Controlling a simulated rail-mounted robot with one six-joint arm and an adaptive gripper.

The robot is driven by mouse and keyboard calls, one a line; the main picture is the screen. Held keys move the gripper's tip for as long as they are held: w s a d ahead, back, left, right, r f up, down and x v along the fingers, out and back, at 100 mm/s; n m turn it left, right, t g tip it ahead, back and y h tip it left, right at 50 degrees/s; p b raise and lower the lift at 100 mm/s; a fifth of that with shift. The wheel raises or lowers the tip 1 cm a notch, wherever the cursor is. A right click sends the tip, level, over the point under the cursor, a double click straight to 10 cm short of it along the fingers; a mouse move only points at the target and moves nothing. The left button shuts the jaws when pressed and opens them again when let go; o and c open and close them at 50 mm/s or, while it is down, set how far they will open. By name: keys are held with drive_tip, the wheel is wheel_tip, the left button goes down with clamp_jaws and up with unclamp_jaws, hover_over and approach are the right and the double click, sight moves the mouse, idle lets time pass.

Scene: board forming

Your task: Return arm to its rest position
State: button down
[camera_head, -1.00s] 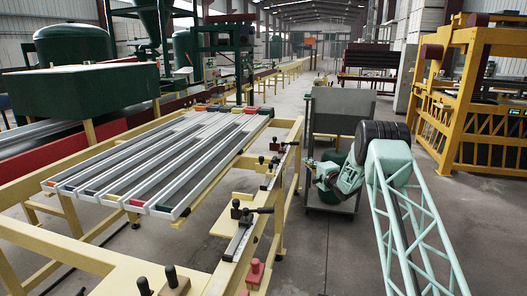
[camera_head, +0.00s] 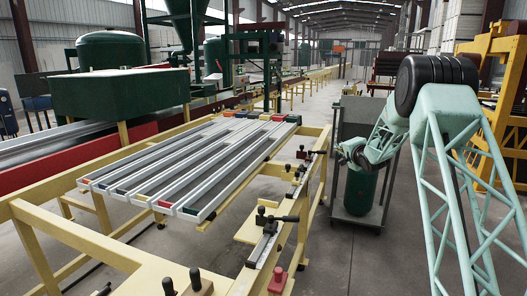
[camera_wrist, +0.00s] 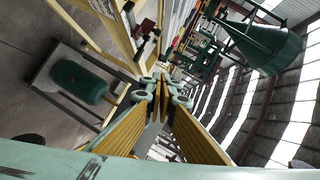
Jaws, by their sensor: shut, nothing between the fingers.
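My mint-green arm rises on the right of the head view, bent at a large black joint, with the forearm reaching left and down. My gripper (camera_head: 346,154) is at its end, in front of the grey trolley (camera_head: 357,218) and right of the board frame. It is small there. In the wrist view the gripper (camera_wrist: 163,78) shows large, its yellow-padded fingers meeting at the tips with nothing between them. It touches nothing that I can see.
A green cylinder (camera_head: 361,190) stands on the trolley; it also shows in the wrist view (camera_wrist: 80,82). A cream frame (camera_head: 318,190) with clamps carries long grey channels (camera_head: 190,165) on the left. Yellow machinery (camera_head: 488,130) stands behind my arm. Grey floor is clear at the front right.

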drive_tip(key=s+a+r+n+g+h, duration=0.15)
drive_tip(key=s+r, duration=0.45)
drive_tip(key=s, duration=0.7)
drive_tip(key=s+a+r+n+g+h, duration=0.1)
drive_tip(key=s+a+r+n+g, duration=0.15)
drive_tip(key=s+r, duration=0.7)
drive_tip(key=s+a+r+n+g+h, duration=0.15)
drive_tip(key=s+r, duration=0.25)
drive_tip(key=s, duration=1.1)
drive_tip(key=s+a+f+n+g+y, duration=0.1)
drive_tip(key=s+a+f+n+g, duration=0.1)
drive_tip(key=s, duration=1.7)
drive_tip(key=s+a+f+n+g, duration=0.2)
drive_tip(key=s+a, duration=0.3)
drive_tip(key=s, duration=1.4)
drive_tip(key=s+a+f+n+g+y, duration=0.1)
drive_tip(key=s+a+f+n+g, duration=0.1)
drive_tip(key=s, duration=1.7)
wheel_tip(320, 180, down, 2)
drive_tip(key=shift+a+f+n+y, duration=0.15)
drive_tip(key=shift+a+n+y, duration=0.15)
drive_tip(key=shift+a+n, duration=0.5)
